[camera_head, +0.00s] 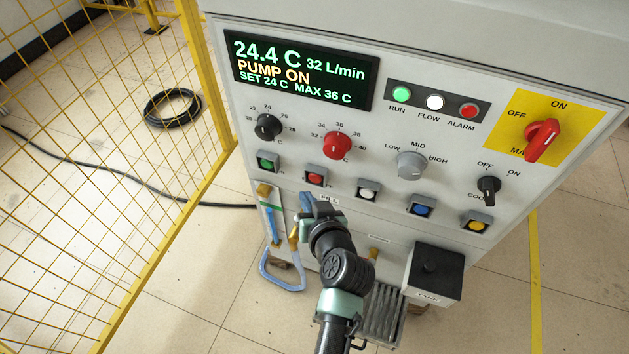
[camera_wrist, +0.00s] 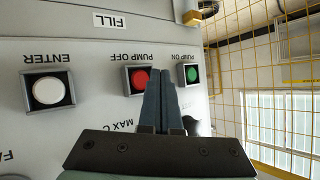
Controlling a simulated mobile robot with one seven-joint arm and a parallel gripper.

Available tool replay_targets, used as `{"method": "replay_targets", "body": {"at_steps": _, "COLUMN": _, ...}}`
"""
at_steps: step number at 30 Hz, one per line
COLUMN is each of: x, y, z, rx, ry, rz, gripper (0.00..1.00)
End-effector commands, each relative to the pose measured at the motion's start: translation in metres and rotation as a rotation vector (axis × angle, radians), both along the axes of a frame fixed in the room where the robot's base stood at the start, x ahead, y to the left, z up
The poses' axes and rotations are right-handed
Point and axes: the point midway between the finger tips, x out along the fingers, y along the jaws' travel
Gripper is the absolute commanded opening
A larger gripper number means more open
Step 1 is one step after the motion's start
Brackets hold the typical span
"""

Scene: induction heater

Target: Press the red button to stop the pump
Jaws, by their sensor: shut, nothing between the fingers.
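The red button (camera_head: 315,178) sits in a square grey housing on the front panel, second from the left in the button row. In the wrist view, which sees the panel upside down, the red button (camera_wrist: 139,80) is labelled PUMP OFF. The green PUMP ON button (camera_wrist: 191,73) is beside it; it also shows in the head view (camera_head: 268,161). My gripper (camera_head: 309,198) is shut and empty, just below the red button in the head view. In the wrist view its fingertips (camera_wrist: 163,75) appear between the two buttons; I cannot tell whether they touch the panel. The display (camera_head: 300,70) reads PUMP ON.
White (camera_head: 368,189), blue (camera_head: 421,205) and yellow (camera_head: 475,224) buttons continue the row. Knobs, including a red one (camera_head: 337,145), sit above. Blue hoses (camera_head: 272,225) and a black box (camera_head: 434,270) are low on the front. A yellow mesh fence (camera_head: 110,150) stands left.

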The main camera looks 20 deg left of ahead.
Motion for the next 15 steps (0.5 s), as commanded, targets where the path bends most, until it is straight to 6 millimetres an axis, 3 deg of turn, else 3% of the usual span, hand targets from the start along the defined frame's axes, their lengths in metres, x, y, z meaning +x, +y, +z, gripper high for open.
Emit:
{"method": "replay_targets", "body": {"at_steps": 6, "x": 0.016, "y": 0.0, "z": -0.001, "rx": 0.001, "ry": 0.0, "rz": -0.001, "gripper": 0.0}}
{"method": "replay_targets", "body": {"at_steps": 15, "x": 0.018, "y": 0.0, "z": 0.0, "rx": 0.001, "ry": 0.001, "rz": 0.0, "gripper": 0.0}}
